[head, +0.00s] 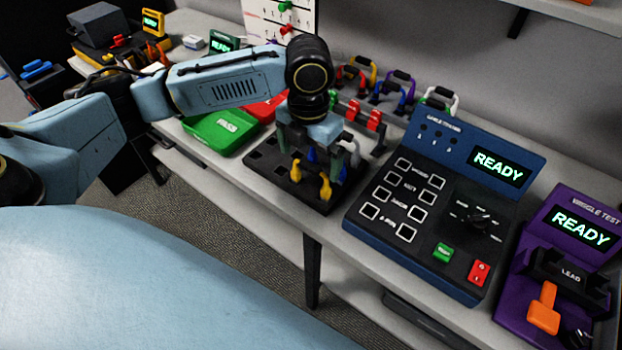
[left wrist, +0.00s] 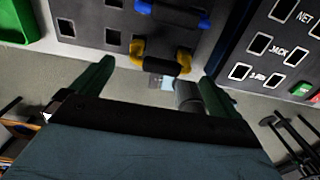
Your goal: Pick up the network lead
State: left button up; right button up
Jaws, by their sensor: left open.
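A yellow lead with a dark middle (head: 324,187) stands near the front edge of a black slotted tray (head: 262,177); it also shows in the left wrist view (left wrist: 182,60). A blue lead with a dark middle (left wrist: 172,13) stands behind it, partly hidden by my gripper in the head view. No label shows which one is the network lead. My left gripper (head: 310,160) points down over the tray, its fingers apart and empty. In the left wrist view the yellow lead lies ahead, between the lines of the two fingers (left wrist: 155,88). My right gripper is not in view.
A blue tester (head: 435,205) reading READY stands right of the tray, with a purple wiggle tester (head: 560,262) beyond. A green PASS bin (head: 218,132) and a red bin (head: 268,106) are on the left. Several coloured leads on racks (head: 375,85) stand behind.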

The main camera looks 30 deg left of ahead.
aim_at(310, 165)
pick_arm(q)
jog(key=shift+f, duration=0.85)
notch_tip(310, 165, down, 4)
jog(key=shift+d+f+b, duration=0.1)
jog(key=shift+b, duration=0.35)
jog(key=c, duration=0.7)
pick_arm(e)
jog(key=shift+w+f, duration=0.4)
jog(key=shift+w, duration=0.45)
pick_arm(q)
jog(key=shift+c, duration=0.2)
